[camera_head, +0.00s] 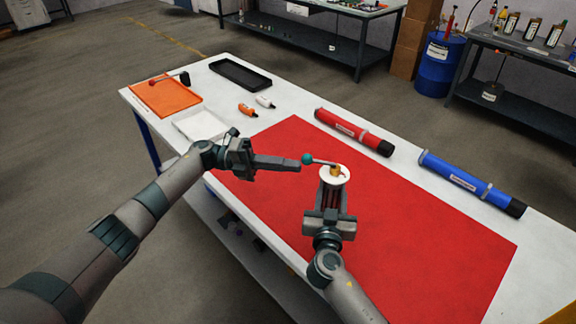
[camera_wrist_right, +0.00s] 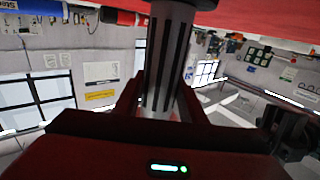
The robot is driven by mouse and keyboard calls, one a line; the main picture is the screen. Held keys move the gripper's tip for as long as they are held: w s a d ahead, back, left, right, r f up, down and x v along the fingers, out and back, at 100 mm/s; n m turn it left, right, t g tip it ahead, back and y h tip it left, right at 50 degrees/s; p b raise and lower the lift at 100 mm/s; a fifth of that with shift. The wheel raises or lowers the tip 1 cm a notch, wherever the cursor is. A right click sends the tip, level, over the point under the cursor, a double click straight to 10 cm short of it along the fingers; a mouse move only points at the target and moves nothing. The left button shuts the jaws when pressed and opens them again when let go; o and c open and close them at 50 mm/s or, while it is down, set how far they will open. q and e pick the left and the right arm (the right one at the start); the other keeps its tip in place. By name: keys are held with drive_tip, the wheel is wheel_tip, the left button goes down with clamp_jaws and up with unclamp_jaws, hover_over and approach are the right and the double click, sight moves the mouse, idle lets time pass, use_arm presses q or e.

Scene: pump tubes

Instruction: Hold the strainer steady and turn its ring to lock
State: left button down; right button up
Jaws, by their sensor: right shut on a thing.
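The strainer shows a white round top (camera_head: 334,177) over the red mat. A brass-coloured ring (camera_head: 336,170) sits on it, with a thin metal lever running left to a teal ball knob (camera_head: 307,159). My right gripper (camera_head: 334,194) is shut on the strainer's body. In the right wrist view the grey slotted strainer body (camera_wrist_right: 166,60) stands between the right fingers (camera_wrist_right: 160,105). My left gripper (camera_head: 298,163) points right, its fingertips close beside the knob. Its fingers line up from this angle, so the gap and any contact are unclear.
A red mat (camera_head: 420,235) covers much of the white table. A red tube (camera_head: 353,132) and a blue tube (camera_head: 470,183) lie along its far side.

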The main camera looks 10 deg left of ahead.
drive_tip(key=shift+s+a+f, duration=0.1)
drive_tip(key=shift+a, duration=0.05)
use_arm(q)
drive_tip(key=s+a+f, duration=0.1)
drive_tip(key=a, duration=1)
drive_tip(key=shift+a, duration=0.3)
drive_tip(key=shift+f, duration=0.1)
use_arm(e)
drive_tip(key=o, duration=1.5)
drive_tip(key=shift+s, duration=0.1)
